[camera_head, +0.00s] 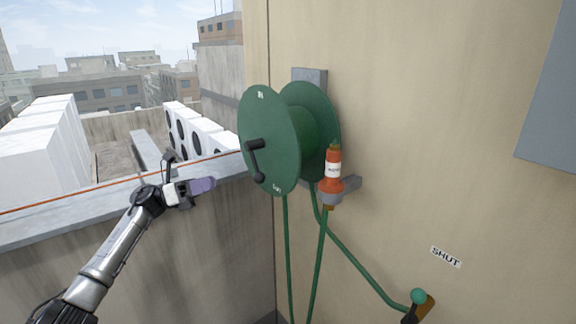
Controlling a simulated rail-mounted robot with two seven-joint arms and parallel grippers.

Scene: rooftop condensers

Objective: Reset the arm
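My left arm comes in from the lower left. Its gripper (203,186) is held in front of the grey parapet ledge, left of the green hose reel (268,140). The purple-grey fingers point right, towards the reel, and appear clear of it. They overlap from this side, so I cannot tell whether they are open or shut. Nothing shows clearly in them. My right gripper is not in view.
The reel with its black crank (256,160) sits on a wall bracket. An orange nozzle (333,170) stands beside it. Green hoses hang below. A green-knobbed valve (418,297) is near a SHUT label (446,257). An orange line (70,200) runs along the parapet (60,227).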

